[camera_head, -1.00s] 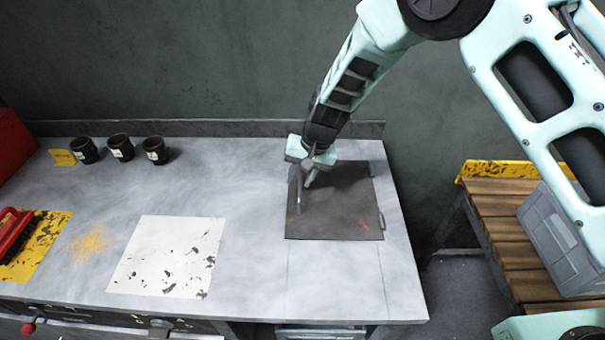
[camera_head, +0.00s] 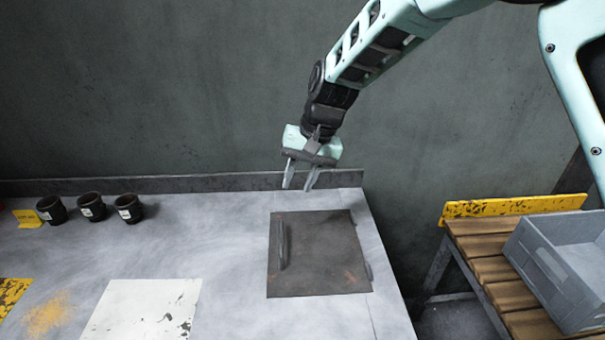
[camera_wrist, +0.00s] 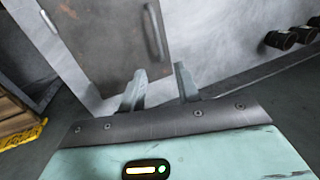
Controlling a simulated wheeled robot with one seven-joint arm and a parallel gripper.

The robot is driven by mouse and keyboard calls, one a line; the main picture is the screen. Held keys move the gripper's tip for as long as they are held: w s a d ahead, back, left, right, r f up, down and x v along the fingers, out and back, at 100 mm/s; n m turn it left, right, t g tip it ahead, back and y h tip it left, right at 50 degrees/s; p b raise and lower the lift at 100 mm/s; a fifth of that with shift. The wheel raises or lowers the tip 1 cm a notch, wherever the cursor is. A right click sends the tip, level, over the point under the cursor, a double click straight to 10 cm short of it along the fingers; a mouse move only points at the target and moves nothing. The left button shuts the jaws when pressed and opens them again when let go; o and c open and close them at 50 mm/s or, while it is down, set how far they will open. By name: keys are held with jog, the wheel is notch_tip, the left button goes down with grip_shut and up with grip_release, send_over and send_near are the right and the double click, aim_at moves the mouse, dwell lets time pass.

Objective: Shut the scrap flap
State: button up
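The scrap flap (camera_head: 325,255) is a dark grey square plate lying flat, level with the grey bench top near its right end. A raised bar handle (camera_head: 284,246) stands along its left side. The flap (camera_wrist: 110,40) and its handle (camera_wrist: 154,36) also show in the wrist view. My gripper (camera_head: 300,186) is above the bench's back edge, behind the flap and apart from it. Its two fingers are spread with nothing between them; they also show in the wrist view (camera_wrist: 160,86).
Several black cups (camera_head: 91,207) stand at the back left beside a yellow tag (camera_head: 27,218). A white spotted sheet (camera_head: 143,312) lies at the front left. A grey crate (camera_head: 560,270) sits on a slatted wooden bench (camera_head: 495,270) at the right. The bench top around the flap is clear.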

jog(key=shift+v, duration=1.15)
jog(key=s+d+n+h, duration=0.1)
jog(key=s+d+n, duration=0.3)
jog(key=s, duration=1.1)
jog(key=s+d+r+n+h, duration=0.1)
jog(key=s+d+n, duration=0.3)
jog(key=s, duration=1.2)
jog(key=shift+d+h, duration=0.4)
jog(key=shift+d, duration=0.1)
jog(key=shift+s, duration=0.1)
